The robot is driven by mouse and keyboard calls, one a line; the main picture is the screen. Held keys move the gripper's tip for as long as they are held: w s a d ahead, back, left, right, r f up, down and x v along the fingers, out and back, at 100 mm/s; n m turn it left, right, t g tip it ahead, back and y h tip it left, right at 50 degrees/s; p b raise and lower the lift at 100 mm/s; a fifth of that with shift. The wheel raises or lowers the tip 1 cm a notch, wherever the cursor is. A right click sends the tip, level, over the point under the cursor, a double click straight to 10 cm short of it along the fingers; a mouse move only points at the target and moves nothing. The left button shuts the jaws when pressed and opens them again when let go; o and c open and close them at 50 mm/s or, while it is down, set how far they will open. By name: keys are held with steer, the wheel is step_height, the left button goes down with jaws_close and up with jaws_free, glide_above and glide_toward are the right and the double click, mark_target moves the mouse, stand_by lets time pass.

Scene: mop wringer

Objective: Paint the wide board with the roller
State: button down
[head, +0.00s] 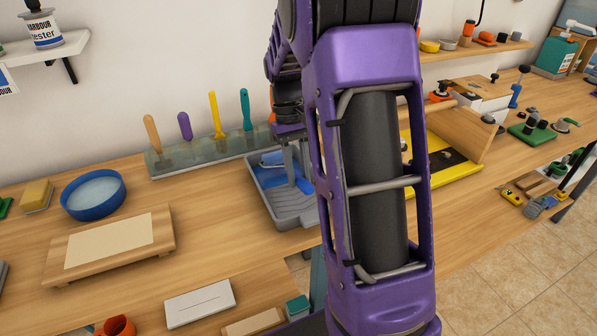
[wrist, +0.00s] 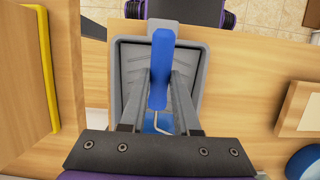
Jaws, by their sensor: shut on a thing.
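The paint roller has a blue handle, seen in the wrist view (wrist: 161,65), and a bent metal wire. My gripper (wrist: 160,80) is shut on this handle, over the grey paint tray (wrist: 128,60). Blue paint shows in the tray behind the wire. In the head view the tray (head: 290,215) is mid-bench, and my gripper (head: 301,165) is partly hidden by my arm. Whether the roller touches the tray is unclear. A wide cream board (head: 110,241) lies on a wooden base at the left; its corner shows at the wrist view's right edge (wrist: 309,112). It looks unpainted.
A round blue bowl (head: 93,194) and a yellow sponge (head: 37,194) sit behind the board. A rack with several upright scrapers (head: 190,160) stands along the wall. A white plate (head: 200,302) is near the front. Bench between board and tray is clear.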

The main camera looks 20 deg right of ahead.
mark_target(306, 183)
steer(key=shift+s+f, duration=0.1)
steer(key=shift+s+f+b, duration=0.25)
steer(key=shift+s, duration=0.5)
steer(key=shift+s+f+b, duration=0.2)
steer(key=shift+s+b, duration=0.05)
steer(key=shift+s, duration=0.45)
steer(key=shift+s+f+b, duration=0.25)
steer(key=shift+s, duration=0.5)
steer(key=shift+s+f+b, duration=0.1)
steer(key=shift+f+b, duration=0.3)
steer(key=shift+f, duration=0.2)
steer(key=shift+s, duration=0.1)
steer(key=shift+s+r, duration=0.3)
steer(key=shift+s, duration=0.65)
steer(key=shift+s+r+p, duration=0.7)
steer(key=shift+s+p, duration=0.1)
steer(key=shift+s, duration=3.6)
steer(key=shift+w+f+p, duration=0.2)
steer(key=shift+w+f, duration=0.15)
steer(key=shift+w, duration=1.45)
steer(key=shift+w+f+p, duration=0.2)
steer(key=shift+w+f, duration=0.15)
steer(key=shift+w, duration=1.5)
steer(key=shift+w+f+p, duration=0.2)
steer(key=shift+w+f, duration=0.15)
steer(key=shift+w, duration=1.45)
steer(key=s+r+p, duration=0.1)
steer(key=s, duration=0.7)
steer(key=shift+s+r, duration=0.3)
